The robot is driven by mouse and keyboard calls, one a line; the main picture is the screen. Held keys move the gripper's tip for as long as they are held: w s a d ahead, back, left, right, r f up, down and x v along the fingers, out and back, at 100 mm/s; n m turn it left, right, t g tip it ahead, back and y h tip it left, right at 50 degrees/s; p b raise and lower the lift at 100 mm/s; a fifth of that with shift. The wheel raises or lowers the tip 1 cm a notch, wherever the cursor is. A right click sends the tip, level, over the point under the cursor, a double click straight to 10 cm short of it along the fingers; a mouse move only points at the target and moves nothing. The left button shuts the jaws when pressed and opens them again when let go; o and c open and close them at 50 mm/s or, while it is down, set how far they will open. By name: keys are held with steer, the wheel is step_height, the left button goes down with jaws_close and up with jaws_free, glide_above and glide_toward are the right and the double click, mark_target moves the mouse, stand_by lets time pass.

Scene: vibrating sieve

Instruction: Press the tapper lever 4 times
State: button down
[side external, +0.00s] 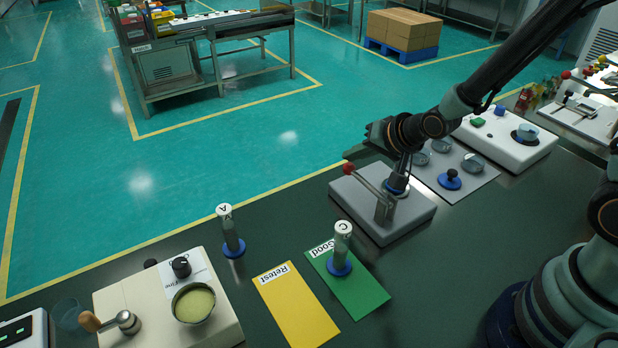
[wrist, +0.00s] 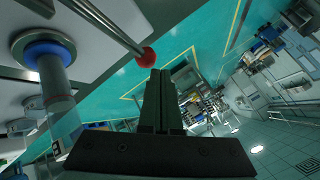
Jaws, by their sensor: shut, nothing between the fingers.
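The tapper is a grey block (side external: 405,222) with a metal lever (side external: 372,187) ending in a red ball knob (side external: 348,168). The lever slopes up to the left from its bracket. My gripper (side external: 352,154) is shut and empty, with its fingertips just above the knob. In the wrist view the closed fingertips (wrist: 160,72) lie beside the red knob (wrist: 146,57); I cannot tell whether they touch. A clear vial with a blue collar (wrist: 45,50) stands at the tapper behind the lever, partly hidden by my arm in the side view.
Vial C (side external: 342,245) stands on the green Good card (side external: 360,290). Vial A (side external: 230,235) stands left of the yellow Retest card (side external: 300,310). A cream sieve machine (side external: 120,295) is at front left. A grey plate with dishes (side external: 470,180) lies behind the tapper.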

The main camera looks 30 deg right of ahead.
steer(key=shift+f, duration=1.25)
stand_by(1.3)
stand_by(0.5)
steer(key=shift+r, duration=1.7)
steer(key=shift+r, duration=2.5)
